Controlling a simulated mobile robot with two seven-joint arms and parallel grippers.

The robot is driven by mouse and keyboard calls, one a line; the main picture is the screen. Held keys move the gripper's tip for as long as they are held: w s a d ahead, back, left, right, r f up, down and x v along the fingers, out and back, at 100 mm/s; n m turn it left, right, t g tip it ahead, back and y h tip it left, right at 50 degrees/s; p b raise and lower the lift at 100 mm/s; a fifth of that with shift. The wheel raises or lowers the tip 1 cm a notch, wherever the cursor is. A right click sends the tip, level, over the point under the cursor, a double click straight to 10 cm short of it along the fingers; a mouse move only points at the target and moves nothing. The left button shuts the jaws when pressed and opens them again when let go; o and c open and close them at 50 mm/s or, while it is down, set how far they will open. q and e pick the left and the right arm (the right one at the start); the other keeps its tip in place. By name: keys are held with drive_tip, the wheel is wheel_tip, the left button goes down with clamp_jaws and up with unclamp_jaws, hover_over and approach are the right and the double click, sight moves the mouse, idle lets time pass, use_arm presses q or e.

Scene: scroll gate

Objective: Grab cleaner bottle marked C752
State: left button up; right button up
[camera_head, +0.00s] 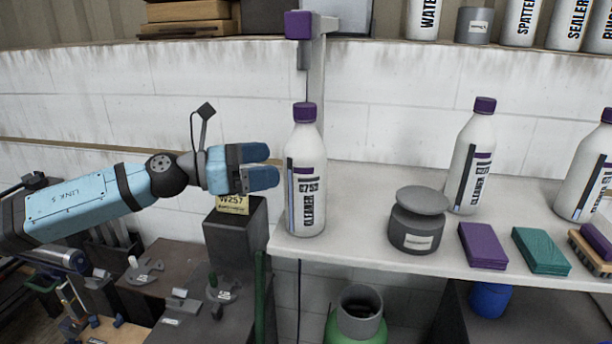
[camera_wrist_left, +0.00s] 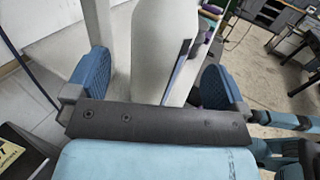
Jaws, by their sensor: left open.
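The cleaner bottle marked C752 (camera_head: 306,172) is white with a purple cap and stands upright at the left end of the white shelf. My left gripper (camera_head: 262,165) is open just left of the bottle, its fingers pointing toward it at label height. In the left wrist view the bottle (camera_wrist_left: 160,50) rises ahead, between the two blue fingers of the gripper (camera_wrist_left: 155,85). Whether a finger touches it, I cannot tell. My right gripper is not in view.
A grey lidded jar (camera_head: 417,220), a purple pad (camera_head: 482,245) and a teal pad (camera_head: 540,250) sit on the white shelf (camera_head: 350,225). Another purple-capped bottle (camera_head: 472,155) stands farther right. A dark box with a W257 tag (camera_head: 232,204) is below my gripper. A post stands behind the bottle.

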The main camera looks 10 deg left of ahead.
sight(303, 159)
use_arm(q)
drive_tip(key=p+x, duration=0.2)
drive_tip(key=x, duration=0.5)
drive_tip(key=shift+s+d, duration=0.15)
drive_tip(key=shift+w+d+f, duration=0.15)
drive_tip(key=shift+w+d, duration=0.05)
drive_tip(key=shift+d, duration=0.15)
drive_tip(key=shift+a, duration=0.1)
drive_tip(key=shift+s, duration=0.1)
drive_tip(key=shift+c, duration=0.2)
drive_tip(key=c, duration=1.1)
drive_tip(key=shift+c, duration=0.6)
drive_tip(key=shift+r, duration=0.2)
